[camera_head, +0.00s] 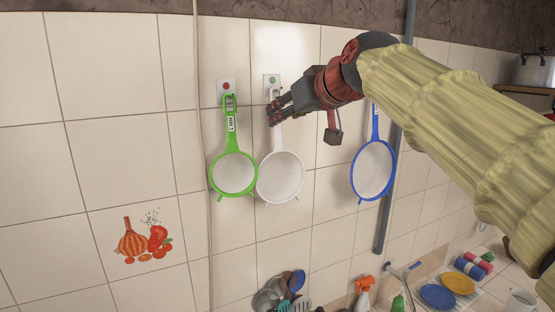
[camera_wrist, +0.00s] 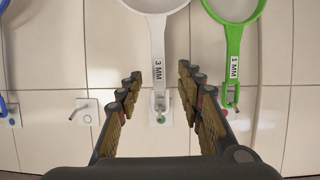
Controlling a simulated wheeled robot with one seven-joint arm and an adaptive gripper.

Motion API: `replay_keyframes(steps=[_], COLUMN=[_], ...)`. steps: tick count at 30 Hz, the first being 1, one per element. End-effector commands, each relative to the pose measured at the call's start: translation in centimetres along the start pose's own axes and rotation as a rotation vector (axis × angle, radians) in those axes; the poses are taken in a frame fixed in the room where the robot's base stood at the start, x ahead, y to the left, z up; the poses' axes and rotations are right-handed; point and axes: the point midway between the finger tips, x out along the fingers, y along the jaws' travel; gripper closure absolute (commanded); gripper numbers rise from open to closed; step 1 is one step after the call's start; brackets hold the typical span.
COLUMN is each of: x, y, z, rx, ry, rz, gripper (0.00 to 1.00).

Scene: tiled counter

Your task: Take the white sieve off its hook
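The white sieve (camera_head: 280,177) hangs on the tiled wall, between the green sieve and the blue sieve. In the wrist view its handle (camera_wrist: 157,45), labelled 3 MM, hangs from a hook (camera_wrist: 160,110) on a white plate. My gripper (camera_head: 273,112) is at the upper part of this handle in the head view. In the wrist view my gripper (camera_wrist: 160,85) is open, one set of fingers on each side of the handle end, with gaps on both sides. Part of the handle is hidden behind the fingers in the head view.
The green sieve (camera_head: 234,173), labelled 1 MM, hangs close on the left. The blue sieve (camera_head: 373,170) hangs to the right, near a grey vertical pipe (camera_head: 392,180). An empty hook (camera_wrist: 84,111) shows in the wrist view. Utensils (camera_head: 280,291) and an orange-topped spray bottle (camera_head: 363,292) stand below.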

Motion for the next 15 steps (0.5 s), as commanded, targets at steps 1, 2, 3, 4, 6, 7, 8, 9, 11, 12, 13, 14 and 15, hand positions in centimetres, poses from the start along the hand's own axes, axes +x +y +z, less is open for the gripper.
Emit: replay_keyframes(steps=[1, 2, 3, 4, 6, 7, 8, 9, 11, 12, 13, 14, 15], x=[0.7, 1.1, 1.7, 2.2, 3.2, 3.5, 3.8, 4.0, 4.1, 4.1, 4.1, 4.1, 4.1], y=[0.0, 0.1, 0.2, 0.2, 0.2, 0.2, 0.2, 0.2, 0.2, 0.2, 0.2, 0.2, 0.2], z=[-0.2, -0.2, -0.4, -0.5, -0.3, -0.3, -0.3, -0.3, -0.3, -0.3, -0.3, -0.3, -0.2], rx=[0.0, 0.0, 0.0, 0.0, 0.0, 0.0, 0.0, 0.0, 0.0, 0.0, 0.0, 0.0, 0.0], ry=[-0.003, -0.004, -0.004, -0.003, -0.004, -0.003, -0.002, -0.001, -0.001, 0.0, 0.0, 0.0, -0.001], rz=[-0.001, -0.002, -0.001, -0.001, -0.002, -0.001, 0.0, 0.0, 0.0, 0.001, 0.001, 0.001, 0.001], gripper=[0.63, 0.63, 0.63, 0.63, 0.63, 0.63, 0.63, 0.63, 0.63, 0.63, 0.63, 0.63, 0.63])
